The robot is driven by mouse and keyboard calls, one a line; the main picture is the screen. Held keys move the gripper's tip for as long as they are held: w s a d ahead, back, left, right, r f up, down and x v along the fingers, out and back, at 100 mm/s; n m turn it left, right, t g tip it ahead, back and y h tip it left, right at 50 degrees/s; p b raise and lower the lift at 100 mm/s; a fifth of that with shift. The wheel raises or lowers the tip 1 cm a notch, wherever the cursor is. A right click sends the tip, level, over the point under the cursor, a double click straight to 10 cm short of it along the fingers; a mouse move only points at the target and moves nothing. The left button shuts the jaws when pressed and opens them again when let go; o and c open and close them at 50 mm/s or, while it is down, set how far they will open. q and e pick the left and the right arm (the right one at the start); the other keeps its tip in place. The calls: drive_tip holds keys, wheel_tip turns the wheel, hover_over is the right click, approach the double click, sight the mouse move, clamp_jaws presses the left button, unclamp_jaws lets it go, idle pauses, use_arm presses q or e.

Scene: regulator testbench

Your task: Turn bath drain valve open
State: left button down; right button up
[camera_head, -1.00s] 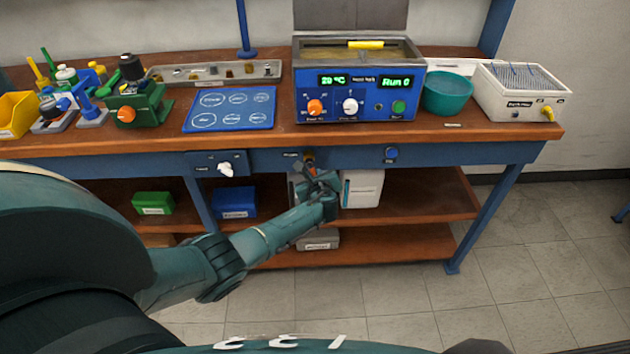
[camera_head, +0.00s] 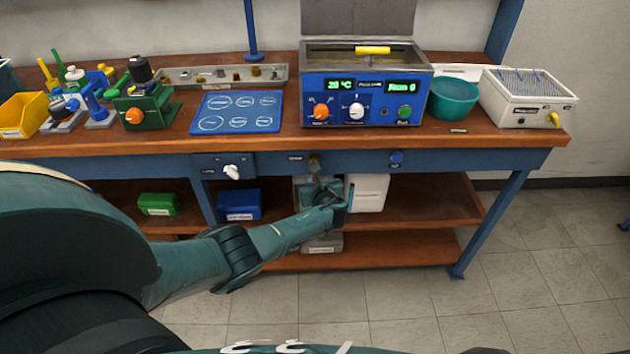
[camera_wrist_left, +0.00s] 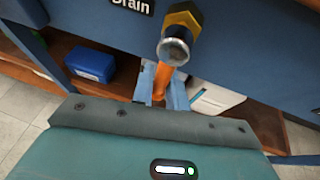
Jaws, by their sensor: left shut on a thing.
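The bath drain valve (camera_head: 314,163) is on the blue front rail under the bench top, below the blue water bath (camera_head: 365,88). In the left wrist view, its brass nut (camera_wrist_left: 182,20), round metal body (camera_wrist_left: 174,50) and orange lever (camera_wrist_left: 161,82) show under the "Drain" label (camera_wrist_left: 132,4). The lever points down, slightly left in that view. My left gripper (camera_wrist_left: 161,88) is shut on the orange lever, with a light-blue finger on each side. My right gripper is not in view.
A white container (camera_head: 368,194) and a blue bin (camera_head: 239,204) stand on the shelf behind my arm.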

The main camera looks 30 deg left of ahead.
use_arm(q)
drive_tip(key=c, duration=1.4)
unclamp_jaws()
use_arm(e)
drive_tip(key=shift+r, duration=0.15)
use_arm(q)
drive_tip(key=shift+s, duration=0.1)
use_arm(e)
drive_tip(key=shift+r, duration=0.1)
